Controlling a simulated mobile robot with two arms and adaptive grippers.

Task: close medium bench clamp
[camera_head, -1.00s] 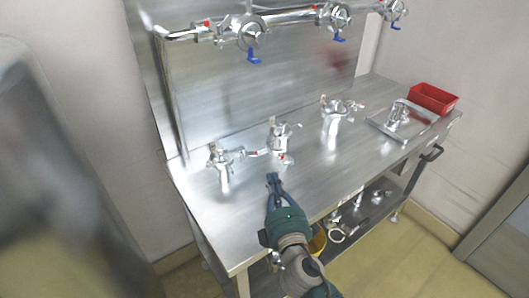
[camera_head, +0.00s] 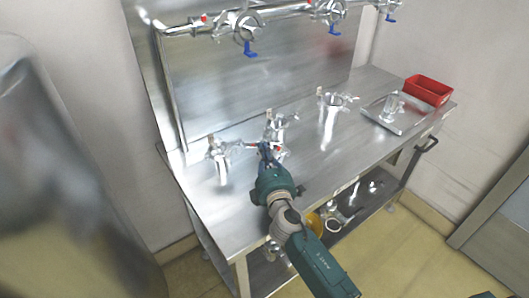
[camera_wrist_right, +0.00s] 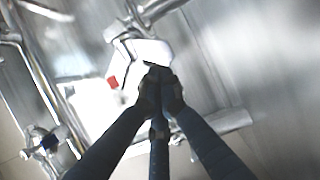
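Three silver clamps stand on the steel bench (camera_head: 236,218): a left one (camera_head: 219,160), a middle one (camera_head: 279,126) and a right one (camera_head: 331,108). The middle clamp is between the other two in position; its lower front is partly hidden by my right gripper (camera_head: 266,152). The right gripper's dark fingers are at the front of this clamp. In the right wrist view the fingertips (camera_wrist_right: 158,78) come together in front of bright metal with a red mark (camera_wrist_right: 112,83). I cannot tell whether they touch or pinch the clamp. My left gripper does not show.
Pipes with blue-handled valves (camera_head: 249,48) run along the back panel. A red bin (camera_head: 428,90) and a metal tray (camera_head: 410,124) sit at the bench's right end. A lower shelf (camera_head: 358,203) holds loose parts. A large blurred grey shape (camera_head: 60,190) fills the left side.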

